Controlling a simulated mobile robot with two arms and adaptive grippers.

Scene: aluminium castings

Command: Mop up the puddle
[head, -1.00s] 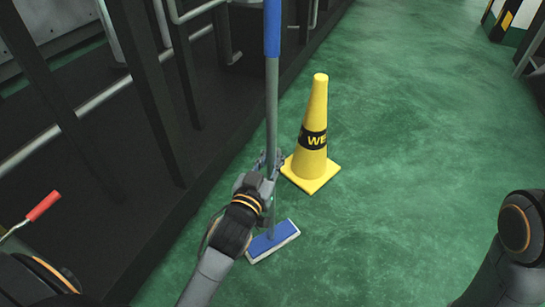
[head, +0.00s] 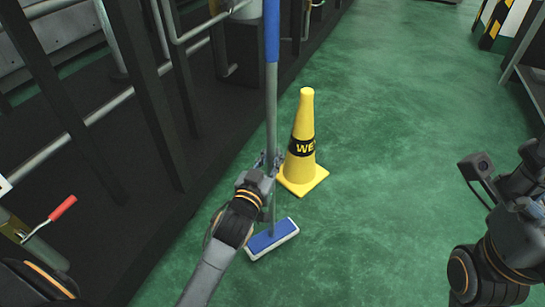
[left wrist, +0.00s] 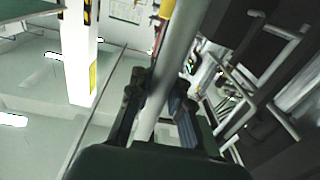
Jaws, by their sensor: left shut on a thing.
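The mop has a grey pole (head: 271,110) with a blue upper grip (head: 272,30) and a flat blue head (head: 272,236) with a white pad edge. My left gripper (head: 267,163) is shut on the pole, above the head. In the left wrist view, the pole (left wrist: 174,70) runs between the fingers of the left gripper (left wrist: 158,108). The mop head appears to rest on the green floor (head: 400,150). I cannot make out a distinct puddle. My right arm shows at the right, but its fingers are not visible.
A yellow cone (head: 304,115) marked "WE…" stands on the floor just beyond the mop head. A dark frame with rails (head: 160,130) lines the left, with a red-handled lever (head: 62,208) there. Open floor lies to the right of the cone.

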